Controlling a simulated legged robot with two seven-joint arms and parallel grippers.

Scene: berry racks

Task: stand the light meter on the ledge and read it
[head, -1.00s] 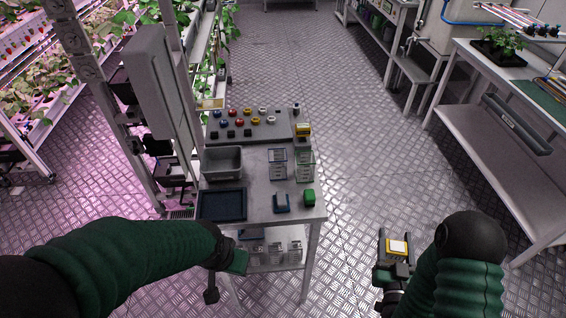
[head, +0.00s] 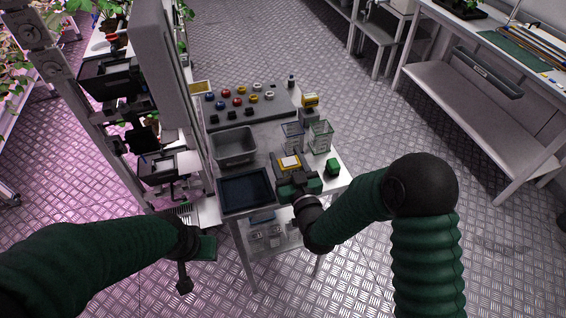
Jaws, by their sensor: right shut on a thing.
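The light meter (head: 290,162), a yellow-edged block with a pale face, is in my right gripper (head: 292,174). Which surface is the ledge is not clear; a narrow shelf with a yellow-framed plate (head: 200,87) sticks out beside the grey panel. My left gripper (head: 196,262) hangs low at the left, empty, off the table's near left corner; its finger opening does not show clearly.
A tall grey panel (head: 165,90) borders the left.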

